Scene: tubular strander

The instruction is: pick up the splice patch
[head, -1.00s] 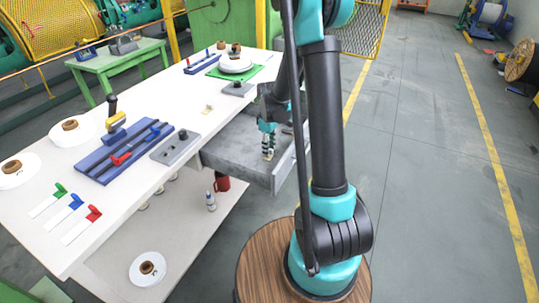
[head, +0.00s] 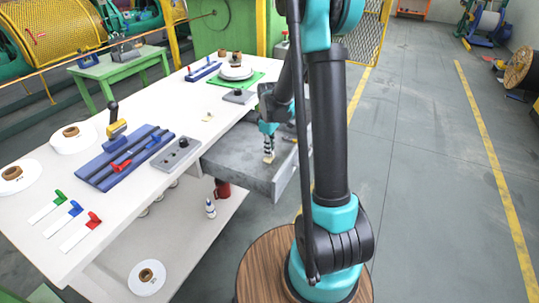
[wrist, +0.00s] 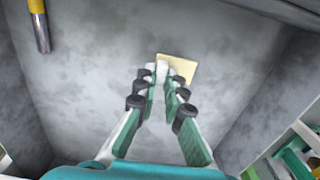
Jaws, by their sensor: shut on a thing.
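The splice patch, a small pale tan square (wrist: 184,67), shows at my fingertips in the wrist view. My gripper (wrist: 161,75) is shut on its near edge, and the fingers cover part of it. In the head view my gripper (head: 268,152) points down inside the open grey drawer (head: 231,159), with the tan patch (head: 268,159) at its tips. I cannot tell whether the patch still touches the drawer floor.
Drawer walls stand close around my gripper. A yellow-handled tool (wrist: 39,25) lies in the drawer. Open floor lies right.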

